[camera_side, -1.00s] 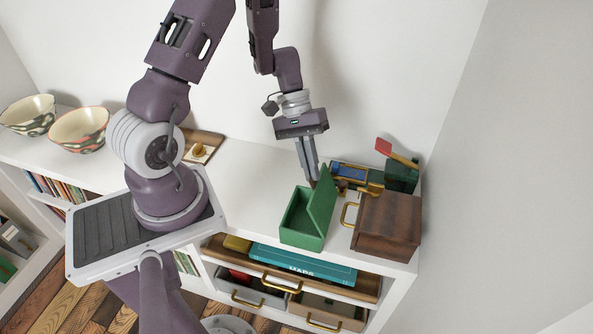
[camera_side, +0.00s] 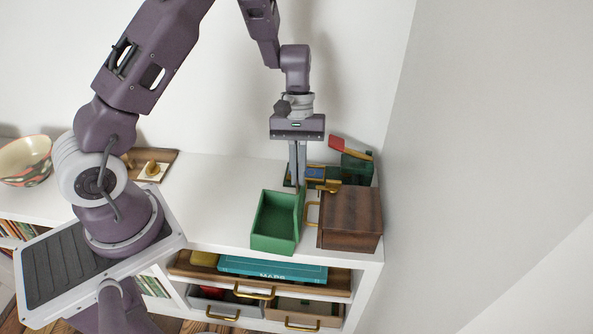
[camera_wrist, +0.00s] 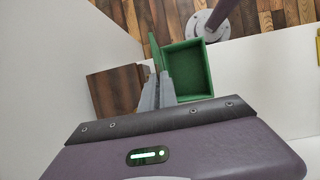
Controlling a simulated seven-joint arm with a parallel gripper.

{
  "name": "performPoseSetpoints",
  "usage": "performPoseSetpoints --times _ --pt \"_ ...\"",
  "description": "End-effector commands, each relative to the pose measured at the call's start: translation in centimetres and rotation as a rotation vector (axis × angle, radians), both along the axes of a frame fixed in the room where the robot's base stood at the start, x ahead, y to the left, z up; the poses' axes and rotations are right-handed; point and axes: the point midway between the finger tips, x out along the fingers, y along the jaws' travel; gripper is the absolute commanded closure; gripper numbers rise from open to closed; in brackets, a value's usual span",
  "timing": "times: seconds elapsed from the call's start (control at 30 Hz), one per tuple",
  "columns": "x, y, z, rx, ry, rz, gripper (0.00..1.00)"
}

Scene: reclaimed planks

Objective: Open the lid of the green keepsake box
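The green keepsake box (camera_side: 274,236) stands on the white shelf top, left of a dark wooden box. Its lid (camera_side: 299,213) is swung up on the right side, and the green inside shows empty. In the wrist view the open box (camera_wrist: 187,68) lies just beyond the fingers, with the raised lid (camera_wrist: 154,52) at its left edge. My gripper (camera_side: 297,184) points down at the far end of the lid, its fingers close together. Its fingertips (camera_wrist: 161,80) appear beside the lid in the wrist view; I cannot tell whether they touch it.
A dark wooden box (camera_side: 350,218) with a brass handle stands close on the right. Behind are a blue-and-brass item (camera_side: 315,174) and a dark green block with a red-handled tool (camera_side: 352,160).

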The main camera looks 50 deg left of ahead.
Motion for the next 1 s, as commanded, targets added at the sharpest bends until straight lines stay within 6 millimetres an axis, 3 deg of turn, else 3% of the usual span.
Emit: performPoseSetpoints --times 0.87,1.0 --pt "-0.20 -0.06 -0.11 -0.002 0.005 -0.001 1.00" --pt "-0.18 -0.06 -0.10 -0.002 0.005 -0.001 0.75"
